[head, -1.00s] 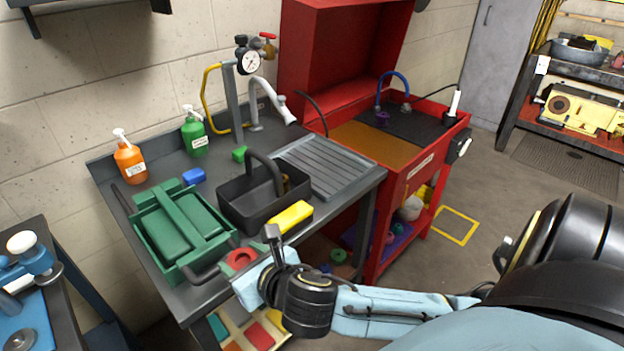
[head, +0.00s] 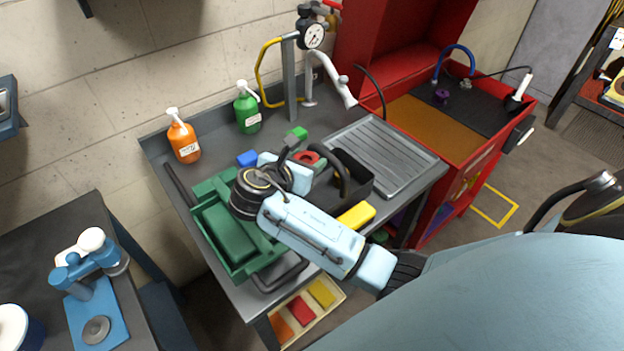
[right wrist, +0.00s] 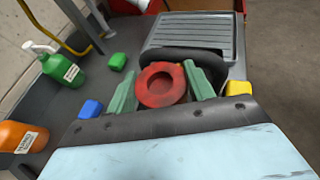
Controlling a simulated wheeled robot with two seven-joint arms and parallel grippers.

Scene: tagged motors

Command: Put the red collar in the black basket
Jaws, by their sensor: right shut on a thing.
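The red collar (head: 309,158) is a ring held in my right gripper (head: 303,164), up near the black basket's handle. In the right wrist view the collar (right wrist: 180,84) sits between the two green fingers of my right gripper (right wrist: 162,86), its hole facing the camera. The black basket (head: 362,187) stands on the grey bench; its left part is hidden behind my gripper and arm. The dark handle (right wrist: 208,60) shows just behind the collar in the wrist view. I cannot tell the collar's exact height over the basket. My left gripper is not in view.
A green tray (head: 222,232) lies left of the basket, partly under my arm. A yellow block (head: 356,215) is at the basket's front; blue (head: 247,158) and green (head: 297,134) blocks lie behind. Orange (head: 184,142) and green (head: 247,110) bottles stand near the wall.

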